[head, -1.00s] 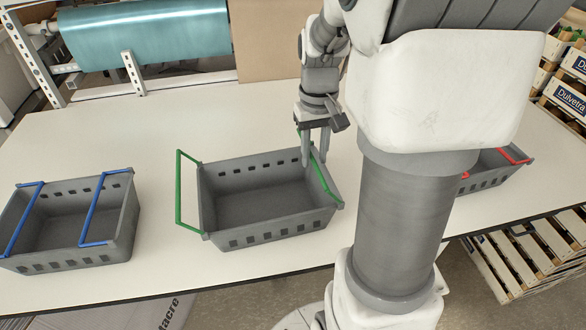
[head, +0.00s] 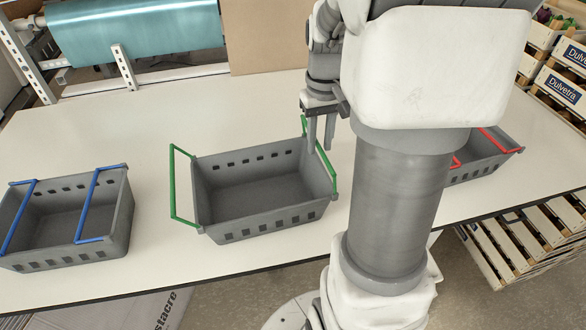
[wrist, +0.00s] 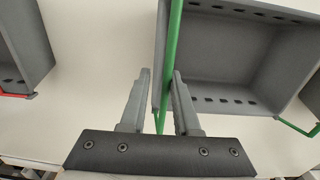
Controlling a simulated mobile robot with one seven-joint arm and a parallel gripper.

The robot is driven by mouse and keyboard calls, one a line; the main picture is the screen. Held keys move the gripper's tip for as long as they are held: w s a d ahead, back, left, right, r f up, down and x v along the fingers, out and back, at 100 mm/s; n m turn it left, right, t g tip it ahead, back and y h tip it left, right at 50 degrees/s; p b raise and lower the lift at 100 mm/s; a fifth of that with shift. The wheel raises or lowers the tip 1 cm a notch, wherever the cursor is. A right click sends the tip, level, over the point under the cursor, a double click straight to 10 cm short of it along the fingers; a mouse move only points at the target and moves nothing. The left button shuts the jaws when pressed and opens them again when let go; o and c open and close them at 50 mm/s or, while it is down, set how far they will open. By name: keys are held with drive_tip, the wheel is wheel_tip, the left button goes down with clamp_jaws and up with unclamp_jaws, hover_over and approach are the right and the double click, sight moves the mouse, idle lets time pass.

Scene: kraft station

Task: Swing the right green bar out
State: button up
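The middle grey crate (head: 265,222) has two green bars. Its left green bar (head: 171,190) is swung out past the left wall; it shows at the lower right in the wrist view (wrist: 296,128). The right green bar (head: 326,167) is close to the crate's right rim in the head view. In the wrist view, the right green bar (wrist: 173,45) runs between my gripper's two fingers, near the crate wall. My gripper (head: 320,146) points down over the right rim, open, with a finger on each side of the bar. I cannot tell whether either finger touches it.
A grey crate with blue bars (head: 70,258) stands at the left, its bars across its top. A grey crate with red bars (head: 487,165) is at the right, partly hidden behind my arm. The white table (head: 150,130) is clear between the crates.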

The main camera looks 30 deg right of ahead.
drive_tip(key=shift+d, duration=0.15)
drive_tip(key=shift+s+d, duration=0.15)
drive_tip(key=shift+d, duration=0.4)
drive_tip(key=shift+s+d, duration=0.15)
drive_tip(key=shift+d, duration=0.4)
drive_tip(key=shift+r, duration=0.1)
wheel_tip(320, 180, up, 8)
drive_tip(key=a+p, duration=0.1)
drive_tip(key=p, duration=0.5)
drive_tip(key=shift+w, duration=0.1)
idle(0.5)
drive_tip(key=s+a+r+n+t, duration=0.1)
drive_tip(key=s+a+r+t, duration=0.1)
drive_tip(key=s+a, duration=0.3)
drive_tip(key=s+a+r+n+t, duration=0.1)
drive_tip(key=s+a+r+t, duration=0.2)
drive_tip(key=a, duration=1)
wheel_tip(320, 180, up, 3)
drive_tip(key=s, duration=0.2)
drive_tip(key=shift+s+a+f+t, duration=0.15)
drive_tip(key=shift+s+f+t, duration=0.05)
drive_tip(key=shift+s+t, duration=0.15)
